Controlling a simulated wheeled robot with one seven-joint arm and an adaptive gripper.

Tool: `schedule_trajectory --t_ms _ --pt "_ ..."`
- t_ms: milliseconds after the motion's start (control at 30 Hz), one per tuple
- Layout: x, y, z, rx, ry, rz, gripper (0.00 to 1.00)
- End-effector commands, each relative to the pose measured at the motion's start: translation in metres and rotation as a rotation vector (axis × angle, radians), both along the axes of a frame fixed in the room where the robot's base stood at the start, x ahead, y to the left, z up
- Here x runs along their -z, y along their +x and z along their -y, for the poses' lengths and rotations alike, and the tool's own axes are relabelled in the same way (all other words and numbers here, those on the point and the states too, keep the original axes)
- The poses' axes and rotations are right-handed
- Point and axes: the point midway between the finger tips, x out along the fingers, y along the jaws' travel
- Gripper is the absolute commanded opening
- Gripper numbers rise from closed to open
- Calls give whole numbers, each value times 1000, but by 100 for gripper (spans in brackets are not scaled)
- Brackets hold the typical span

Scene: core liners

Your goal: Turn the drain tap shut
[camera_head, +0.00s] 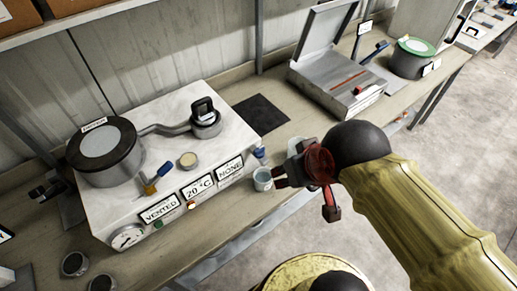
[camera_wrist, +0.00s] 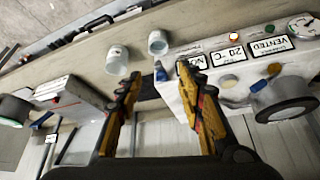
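A tap with a blue lever and brass body (camera_head: 152,185) stands at the front of the white bench unit (camera_head: 225,135), above the "VENTED" label; its blue lever also shows in the wrist view (camera_wrist: 259,85). A small blue fitting (camera_head: 259,152) sits at the unit's right end near a cup; it also shows in the wrist view (camera_wrist: 161,73). I cannot tell for sure which is the drain tap. My gripper (camera_head: 304,190) is to the right of the unit, by the bench's front edge. In the wrist view its fingers (camera_wrist: 169,88) are wide apart and empty.
A grey cup (camera_head: 263,180) stands close to my gripper; a pale cup (camera_head: 295,145) is partly hidden behind it. A dark pot (camera_head: 103,152) sits on the unit. An open metal box (camera_head: 335,85) stands to the right. A dark mat (camera_head: 262,114) lies between box and unit.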

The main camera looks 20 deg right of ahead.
Motion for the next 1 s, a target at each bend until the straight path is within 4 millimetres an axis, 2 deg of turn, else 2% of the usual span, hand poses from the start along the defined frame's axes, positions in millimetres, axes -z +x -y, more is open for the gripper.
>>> schedule_trajectory --t_ms 167,267,367,567,667,767,1000 --pt "-7 1 0 0 0 -7 48" --pt "-5 3 0 0 0 -72 48" --pt "-2 14 0 0 0 -171 48" --pt "7 57 0 -14 -4 -354 48" --pt "17 84 0 -37 -11 -430 48" --pt "34 111 0 -72 -18 -495 48" --pt "89 174 -1 -185 -39 -570 48"
